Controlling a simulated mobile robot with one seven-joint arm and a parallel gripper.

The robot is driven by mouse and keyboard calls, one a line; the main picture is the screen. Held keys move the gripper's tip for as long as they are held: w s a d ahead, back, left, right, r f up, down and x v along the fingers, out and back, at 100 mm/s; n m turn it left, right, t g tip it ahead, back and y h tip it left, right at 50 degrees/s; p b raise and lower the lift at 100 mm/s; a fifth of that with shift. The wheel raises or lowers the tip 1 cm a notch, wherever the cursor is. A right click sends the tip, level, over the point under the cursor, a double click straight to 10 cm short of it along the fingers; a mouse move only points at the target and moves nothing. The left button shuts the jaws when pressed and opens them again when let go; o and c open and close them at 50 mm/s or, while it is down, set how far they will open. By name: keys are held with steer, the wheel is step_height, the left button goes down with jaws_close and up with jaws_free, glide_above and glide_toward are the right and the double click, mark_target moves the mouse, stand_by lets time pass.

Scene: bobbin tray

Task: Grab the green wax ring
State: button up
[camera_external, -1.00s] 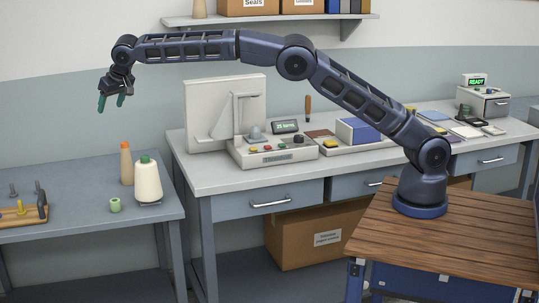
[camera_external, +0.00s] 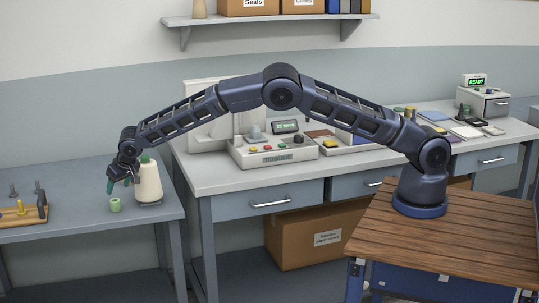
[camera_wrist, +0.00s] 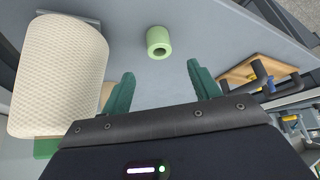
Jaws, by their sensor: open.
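The green wax ring (camera_external: 115,205) is a small pale green cylinder with a hole, standing on the left table in the external view. In the wrist view the ring (camera_wrist: 158,42) lies beyond my fingertips, roughly midway between them. My gripper (camera_external: 120,184) is above the ring with its green fingers pointing down. In the wrist view my gripper (camera_wrist: 158,80) is open and empty, with a clear gap between the fingers and the ring.
A cream thread cone (camera_external: 149,184) stands close beside the ring; it looms at the left of the wrist view (camera_wrist: 60,75). A wooden peg board (camera_external: 20,217) lies at the left; it is at the right of the wrist view (camera_wrist: 250,70). The table (camera_external: 80,247) is bare in front of the ring.

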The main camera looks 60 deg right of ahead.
mark_target(118, 201)
steer(key=x, duration=0.3)
steer(key=shift+w+f, duration=0.1)
steer(key=shift+f, duration=0.15)
steer(key=shift+x, duration=2.7)
steer(key=shift+f, duration=0.1)
steer(key=c, duration=1)
